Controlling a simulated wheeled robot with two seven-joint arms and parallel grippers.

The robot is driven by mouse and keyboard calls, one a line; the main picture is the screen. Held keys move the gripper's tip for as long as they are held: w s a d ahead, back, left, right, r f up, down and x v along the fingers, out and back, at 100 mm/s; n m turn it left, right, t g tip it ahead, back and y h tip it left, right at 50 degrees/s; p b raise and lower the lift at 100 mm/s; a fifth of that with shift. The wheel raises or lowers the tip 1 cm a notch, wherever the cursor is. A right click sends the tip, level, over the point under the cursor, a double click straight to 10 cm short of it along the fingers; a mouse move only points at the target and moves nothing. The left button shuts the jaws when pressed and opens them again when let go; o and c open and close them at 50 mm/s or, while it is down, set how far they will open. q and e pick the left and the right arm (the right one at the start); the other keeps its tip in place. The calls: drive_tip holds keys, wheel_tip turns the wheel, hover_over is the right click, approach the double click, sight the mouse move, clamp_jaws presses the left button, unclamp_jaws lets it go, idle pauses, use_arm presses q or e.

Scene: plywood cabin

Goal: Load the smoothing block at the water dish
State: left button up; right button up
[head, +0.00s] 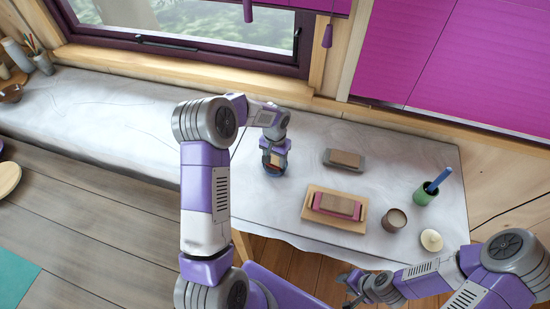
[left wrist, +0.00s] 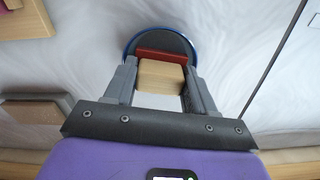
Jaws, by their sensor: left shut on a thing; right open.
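My left gripper (head: 274,160) is shut on the smoothing block, a small pale wooden block with a red layer at its far end; it shows between the fingers in the left wrist view (left wrist: 160,77). The water dish, round and dark inside with a blue rim, lies right at the block's red end in the left wrist view (left wrist: 176,40). In the head view the dish is mostly hidden by the gripper. Whether the red layer touches the dish's inside I cannot tell. My right gripper (head: 352,285) is open and empty, low in front of the table edge.
Right of the dish are a grey-and-brown block (head: 345,160) and a wooden board (head: 312,215) bearing a pink holder with a brown block. A brown cup (head: 394,220), a green cup (head: 424,196) with a blue-handled tool and a round lid (head: 431,240) stand further right. The cloth to the left is clear.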

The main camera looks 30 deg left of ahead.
sight(275, 158)
idle(0.5)
use_arm(q)
drive_tip(key=shift+r+p, duration=2.2)
drive_tip(key=shift+r, duration=1.3)
drive_tip(key=shift+f, duration=0.1)
